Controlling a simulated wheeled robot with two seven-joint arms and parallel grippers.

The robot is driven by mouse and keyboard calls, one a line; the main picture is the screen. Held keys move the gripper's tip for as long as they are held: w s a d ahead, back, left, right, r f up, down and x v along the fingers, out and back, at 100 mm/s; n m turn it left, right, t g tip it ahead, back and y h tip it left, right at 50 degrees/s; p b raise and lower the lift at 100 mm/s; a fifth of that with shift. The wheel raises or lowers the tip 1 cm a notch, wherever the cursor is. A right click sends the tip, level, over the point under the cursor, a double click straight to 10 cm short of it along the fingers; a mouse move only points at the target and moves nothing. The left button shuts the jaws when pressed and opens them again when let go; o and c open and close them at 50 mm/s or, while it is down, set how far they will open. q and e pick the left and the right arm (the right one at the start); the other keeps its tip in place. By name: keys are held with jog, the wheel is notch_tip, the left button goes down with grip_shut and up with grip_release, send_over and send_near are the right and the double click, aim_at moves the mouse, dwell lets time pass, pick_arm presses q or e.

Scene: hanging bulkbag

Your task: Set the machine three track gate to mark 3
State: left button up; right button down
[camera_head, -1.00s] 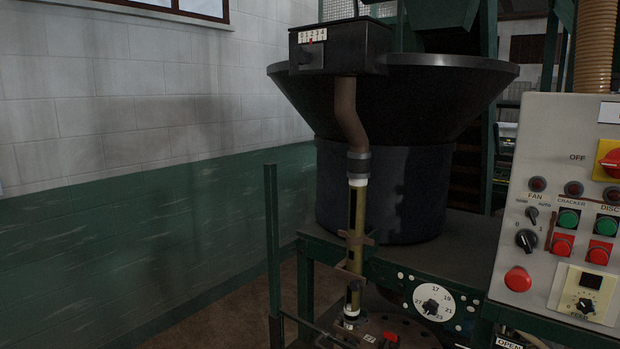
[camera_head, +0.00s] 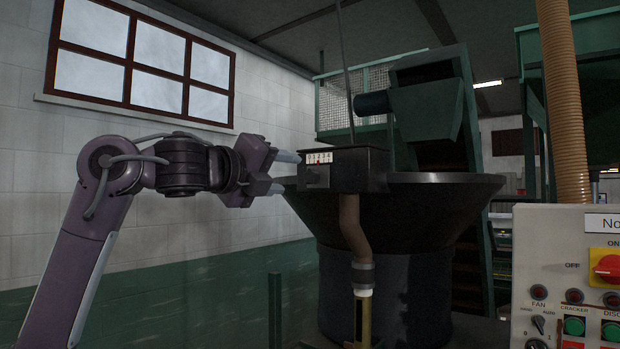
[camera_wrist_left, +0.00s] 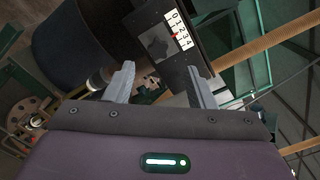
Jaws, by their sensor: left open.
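The gate's dark box (camera_head: 358,170) sits at the rim of the big black hopper in the head view. A white scale (camera_head: 318,158) marked 0 to 4 is on its front, with a small red pointer that looks near 2. My left gripper (camera_head: 291,172) is open just left of the box, fingers pointing at the knob. My right gripper is not in view.
The black hopper (camera_head: 430,205) flares out behind and right of the box. A brown pipe (camera_head: 352,225) drops from the box. A grey control panel (camera_head: 560,245) stands at the right. The wall (camera_head: 270,110) is behind my left arm.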

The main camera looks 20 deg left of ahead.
aim_at(309, 177)
pick_arm(q)
jog(key=p+x, duration=0.3)
jog(key=x, duration=0.4)
jog(key=shift+w+d+f, duration=0.1)
jog(key=shift+w+f, duration=0.05)
jog(key=shift+w, duration=0.2)
jog(key=shift+c, duration=0.3)
grip_shut()
